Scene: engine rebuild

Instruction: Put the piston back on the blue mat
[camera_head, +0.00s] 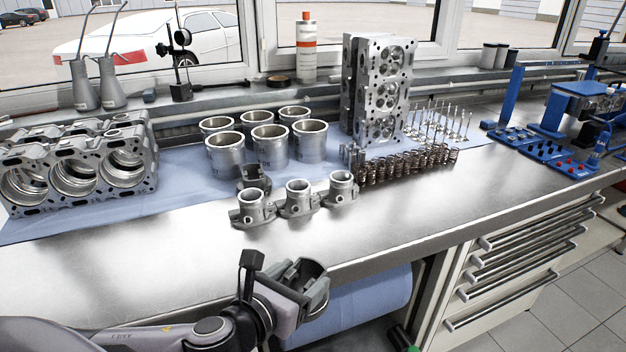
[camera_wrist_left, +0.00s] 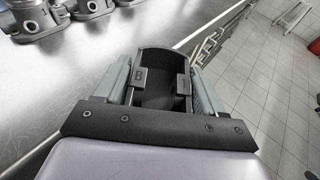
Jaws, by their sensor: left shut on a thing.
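My left gripper (camera_head: 304,282) is in front of the bench's front edge in the head view, clear of the bench top. It is shut on a dark, hollow, rounded part, which I take to be the piston (camera_wrist_left: 160,62); it sits between the two fingers in the left wrist view. The blue mat (camera_head: 188,185) lies on the bench farther back, under the engine parts. My right gripper is not in view.
Flanged cylindrical parts (camera_head: 298,197) stand in a row near the mat's front edge, with a dark part (camera_head: 254,178) behind. Behind are several cylinder liners (camera_head: 268,146), an engine block (camera_head: 80,165) at left, a cylinder head (camera_head: 382,90) and springs (camera_head: 405,166). Bare metal bench (camera_head: 420,215) lies in front.

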